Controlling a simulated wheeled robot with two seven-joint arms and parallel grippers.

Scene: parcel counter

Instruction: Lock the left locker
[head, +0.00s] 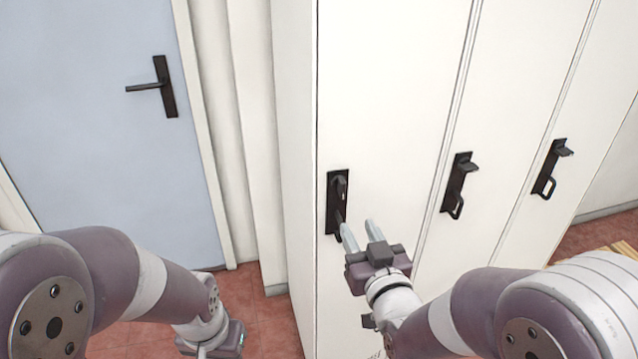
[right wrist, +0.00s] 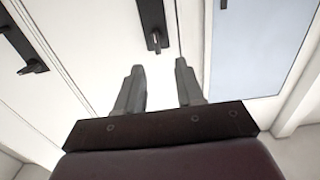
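The left locker (head: 390,100) is white and its door looks closed. Its black lock plate (head: 333,205) has a knob near the top and a dark handle hanging downward. The plate also shows in the right wrist view (right wrist: 150,15), ahead of the fingers. My right gripper (head: 360,229) is open and empty, its two pale fingers apart just below and right of the handle. In the head view one finger overlaps the handle's lower end; I cannot tell whether they touch. My left gripper (head: 215,343) is low at the bottom, its fingers hidden or unclear.
Two more lockers with black latches, a middle one (head: 458,185) and a right one (head: 552,168), stand to the right. A blue door (head: 90,110) with a black lever handle (head: 150,87) is at the left. Reddish floor (head: 270,325) shows between the door and lockers.

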